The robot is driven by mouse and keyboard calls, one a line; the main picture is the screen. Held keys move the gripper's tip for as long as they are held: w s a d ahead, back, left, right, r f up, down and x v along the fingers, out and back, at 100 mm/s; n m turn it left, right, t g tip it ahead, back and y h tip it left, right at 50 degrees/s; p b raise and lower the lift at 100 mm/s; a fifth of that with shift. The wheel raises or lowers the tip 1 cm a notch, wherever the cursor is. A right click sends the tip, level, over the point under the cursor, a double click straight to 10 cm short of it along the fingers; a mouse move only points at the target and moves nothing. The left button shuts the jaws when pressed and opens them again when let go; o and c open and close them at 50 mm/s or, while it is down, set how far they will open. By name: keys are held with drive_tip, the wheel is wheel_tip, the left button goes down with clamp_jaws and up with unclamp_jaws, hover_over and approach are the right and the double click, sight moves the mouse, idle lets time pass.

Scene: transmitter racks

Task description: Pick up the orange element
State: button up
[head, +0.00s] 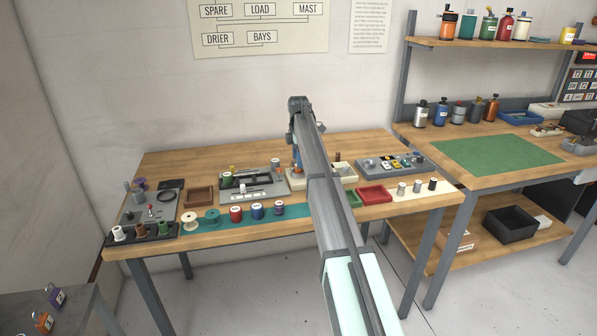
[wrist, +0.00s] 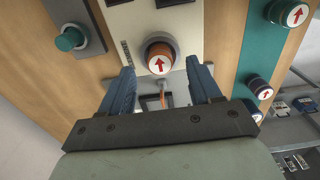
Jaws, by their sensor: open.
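The orange element (wrist: 158,52) is a short round piece with a white top label bearing a red arrow. In the wrist view it stands on a pale panel (wrist: 188,45). My gripper (wrist: 160,70) is open, with one blue finger on each side of the picture's middle. The element appears in the gap at the fingertips, and I see no finger closed on it. How deep it lies between the fingers is hard to tell. In the head view my arm covers most of the gripper and the element.
A teal knob (wrist: 70,38) on a grey block is left in the wrist view.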

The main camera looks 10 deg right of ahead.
sight(298, 170)
wheel_tip(298, 170, down, 2)
drive_tip(key=shift+f, duration=0.15)
clamp_jaws()
idle(0.6)
